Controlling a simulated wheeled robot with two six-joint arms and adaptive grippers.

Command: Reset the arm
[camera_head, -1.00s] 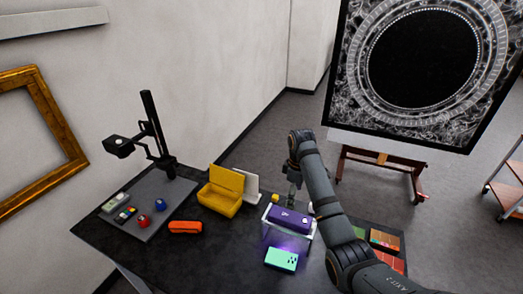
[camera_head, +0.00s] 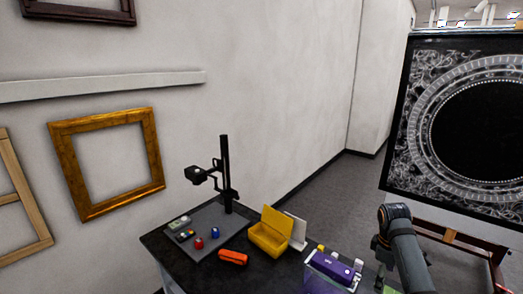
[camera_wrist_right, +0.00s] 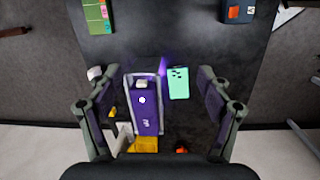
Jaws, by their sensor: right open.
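My right arm (camera_head: 408,258) comes in from the lower right in the head view. Its gripper is mostly hidden or cut off there, low beside the table's right part. In the right wrist view my right gripper (camera_wrist_right: 152,85) is open, its two fingers wide apart with nothing between the pads. The device also shows in the head view (camera_head: 333,266), left of my arm. My left gripper is not in view.
The dark table (camera_head: 265,277) holds a yellow open box (camera_head: 268,240), an orange item (camera_head: 233,257) and a grey mat (camera_head: 212,222) with a black camera stand (camera_head: 226,180). A mint-green device (camera_wrist_right: 179,83) lies beside the purple one. A framed black panel (camera_head: 470,125) stands behind.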

